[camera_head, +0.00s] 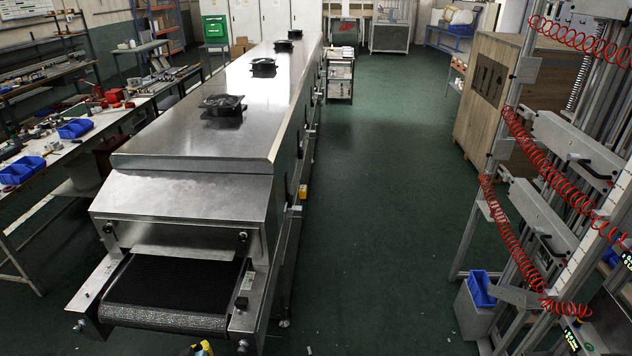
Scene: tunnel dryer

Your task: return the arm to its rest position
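My gripper does not show in this view. A small yellow and black piece (203,347) pokes in at the bottom edge, just below the conveyor mouth, and I cannot tell what it belongs to. The tunnel dryer (205,145) is a long stainless steel housing that runs away from me. Its dark conveyor belt (170,285) sticks out at the near end, and no item shows on it.
Workbenches (85,135) with blue bins (75,128) and tools line the left. A metal rack (540,190) with coiled red hoses stands at the right, a blue bin (481,289) at its foot. The green floor (385,200) between dryer and rack is clear.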

